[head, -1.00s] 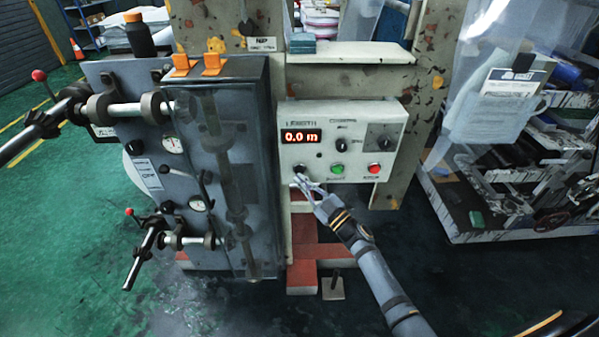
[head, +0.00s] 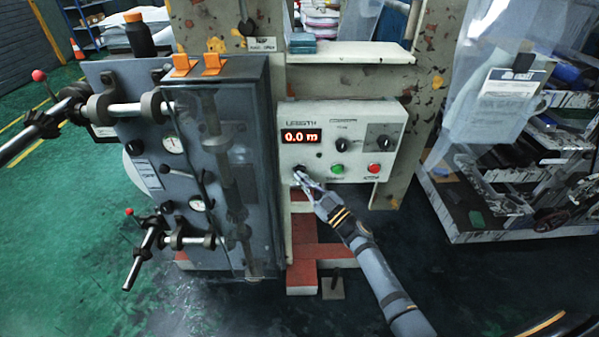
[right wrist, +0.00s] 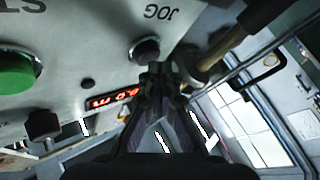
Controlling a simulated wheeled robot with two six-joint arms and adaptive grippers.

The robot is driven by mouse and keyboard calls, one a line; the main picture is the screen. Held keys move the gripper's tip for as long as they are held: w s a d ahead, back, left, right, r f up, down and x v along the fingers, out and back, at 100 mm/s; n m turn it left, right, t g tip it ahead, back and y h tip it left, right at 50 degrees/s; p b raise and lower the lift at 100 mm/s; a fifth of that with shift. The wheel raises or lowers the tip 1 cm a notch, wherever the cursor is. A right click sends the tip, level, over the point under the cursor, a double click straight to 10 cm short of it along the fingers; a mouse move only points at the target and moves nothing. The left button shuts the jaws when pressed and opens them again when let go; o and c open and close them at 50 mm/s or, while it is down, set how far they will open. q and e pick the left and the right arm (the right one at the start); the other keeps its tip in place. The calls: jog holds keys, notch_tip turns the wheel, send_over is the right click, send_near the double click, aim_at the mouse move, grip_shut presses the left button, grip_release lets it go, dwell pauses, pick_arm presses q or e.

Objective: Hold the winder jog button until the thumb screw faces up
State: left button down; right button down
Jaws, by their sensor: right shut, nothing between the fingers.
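The black jog button (head: 299,169) is at the lower left of the white control panel (head: 316,152); it also shows below the JOG label in the right wrist view (right wrist: 145,50). My right gripper (head: 301,178) is shut and empty, its fingertips at the button; in the wrist view the tips (right wrist: 160,76) nearly meet its edge. I cannot tell whether they press it. Two winder shafts (head: 125,109) (head: 190,241) stick out left of the grey cabinet. Each has a red knob on a stem, the upper one (head: 39,75) tilted up and left. I cannot tell which part is the thumb screw. My left gripper is not seen.
The panel display (head: 301,136) reads 0.0 m. A green button (head: 337,169) and a red button (head: 374,168) sit right of the jog button. The grey cabinet (head: 228,190) stands close on the left. A shelf (head: 350,52) is above the panel.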

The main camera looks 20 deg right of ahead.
jog(key=shift+w+d, duration=0.15)
jog(key=shift+w, duration=0.3)
dwell(0.4)
dwell(1.6)
jog(key=shift+s+a+p, duration=0.3)
jog(key=shift+s+p, duration=0.15)
jog(key=shift+s, duration=0.45)
jog(key=s+p, duration=0.1)
jog(key=s, duration=0.1)
jog(key=s+a+p, duration=0.1)
jog(key=s, duration=0.1)
jog(key=shift+s+a, duration=0.2)
jog(key=shift+s, duration=0.2)
